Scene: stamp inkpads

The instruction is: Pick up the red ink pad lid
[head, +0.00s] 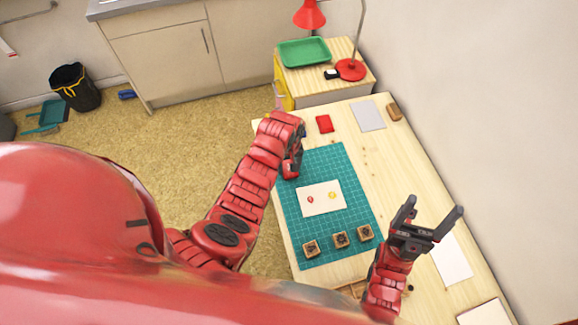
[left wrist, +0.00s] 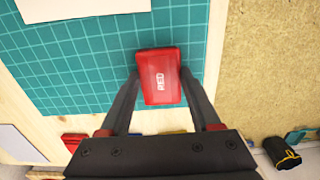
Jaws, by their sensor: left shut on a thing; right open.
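The red ink pad lid (left wrist: 160,64), marked "RED", shows in the left wrist view above or on the green cutting mat (left wrist: 95,62). My left gripper (left wrist: 160,84) is shut on it, one dark finger along each side. I cannot tell whether the lid is clear of the mat or whether a pad is under it. In the head view my left gripper (head: 292,168) is at the mat's upper left edge, and my arm hides the lid. My right gripper (head: 432,222) is open and empty, right of the mat.
White paper with red and yellow prints (head: 321,198) lies on the mat, near several wooden stamps (head: 341,239). A flat red item (head: 324,123) and grey sheet (head: 368,115) lie beyond. A side table holds a green tray (head: 304,52) and red lamp (head: 351,69).

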